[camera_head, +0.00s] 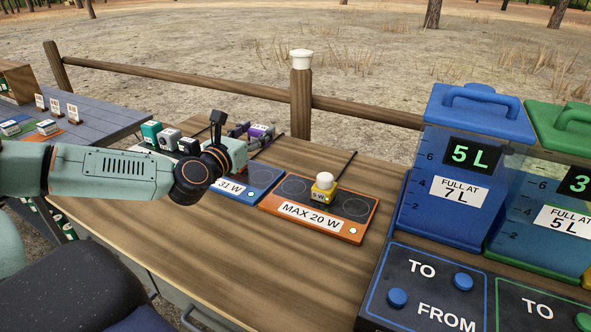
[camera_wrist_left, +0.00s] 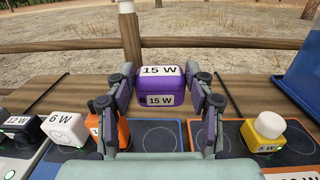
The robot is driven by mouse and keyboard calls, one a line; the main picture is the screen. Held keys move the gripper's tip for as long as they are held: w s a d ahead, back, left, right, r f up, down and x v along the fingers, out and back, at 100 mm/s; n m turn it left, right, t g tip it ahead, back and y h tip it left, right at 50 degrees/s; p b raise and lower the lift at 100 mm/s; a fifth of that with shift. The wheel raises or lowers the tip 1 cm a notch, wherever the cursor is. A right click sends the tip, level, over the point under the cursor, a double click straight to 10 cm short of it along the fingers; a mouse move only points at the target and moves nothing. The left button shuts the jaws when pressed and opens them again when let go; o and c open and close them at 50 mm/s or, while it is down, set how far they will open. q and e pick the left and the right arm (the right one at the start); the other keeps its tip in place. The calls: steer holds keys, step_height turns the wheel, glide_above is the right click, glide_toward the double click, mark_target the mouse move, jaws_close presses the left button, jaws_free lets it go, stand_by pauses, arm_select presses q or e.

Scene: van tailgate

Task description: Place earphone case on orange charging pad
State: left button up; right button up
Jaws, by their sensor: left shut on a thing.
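A purple case (camera_wrist_left: 162,84) labelled 15 W, which looks like the earphone case, is held between the fingers of my left gripper (camera_wrist_left: 160,98). The gripper (camera_head: 254,133) is shut on it and holds it out past the far side of the pads. In the head view only a bit of the purple case (camera_head: 262,130) shows. The orange charging pad (camera_head: 290,208), marked MAX 20 W, lies on the wooden table to the right of the gripper. The pad's left ring looks bare. My right gripper is not in view.
A blue pad (camera_head: 258,176) marked 31 W lies left of the orange one. Orange (camera_wrist_left: 122,131), white (camera_wrist_left: 67,128) and black (camera_wrist_left: 17,131) devices stand at the left. Blue (camera_head: 455,165) and green-lidded tanks stand at the right. A wooden rail (camera_head: 200,82) runs behind.

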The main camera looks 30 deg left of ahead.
arm_select(q)
steer(key=shift+w+d+h+b, duration=0.4)
steer(key=shift+d+b, duration=0.25)
steer(key=shift+d, duration=0.05)
steer(key=d+m+b, duration=0.1)
steer(key=d+b, duration=0.6)
steer(key=d, duration=0.2)
steer(key=shift+n, duration=0.3)
steer(key=f+b, duration=0.1)
steer(key=f, duration=0.2)
steer(key=a+f+b, duration=0.1)
steer(key=f, duration=0.2)
steer(key=shift+w+a, duration=0.1)
step_height(320, 180, down, 3)
steer(key=shift+f+b, duration=0.2)
steer(key=shift+b, duration=0.8)
steer(key=shift+f, duration=0.3)
steer(key=shift+r, duration=0.1)
